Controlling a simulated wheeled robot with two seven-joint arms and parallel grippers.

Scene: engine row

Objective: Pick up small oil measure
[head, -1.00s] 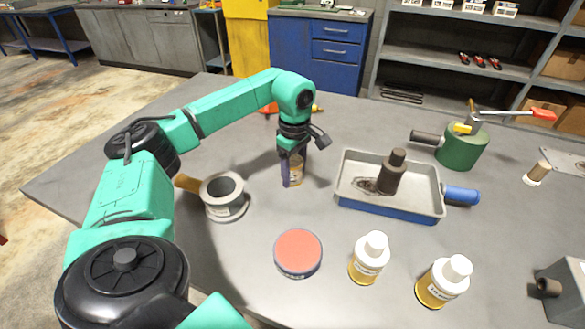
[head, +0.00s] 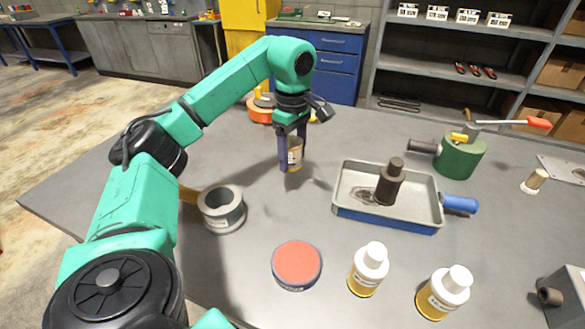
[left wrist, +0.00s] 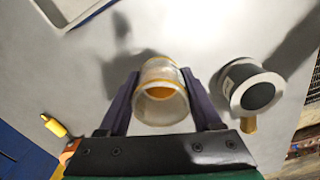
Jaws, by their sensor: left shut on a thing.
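The small oil measure (head: 294,154) is a small clear cup with a yellowish band and a label. My left gripper (head: 291,160) is shut on it, with one dark finger on each side, and holds it upright above the table. In the left wrist view the measure (left wrist: 160,92) sits between the two fingers (left wrist: 163,105), its round opening towards the camera and an amber tint inside. My right gripper is not in view.
A grey funnel-like cup (head: 221,208) with a tan handle stands left.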

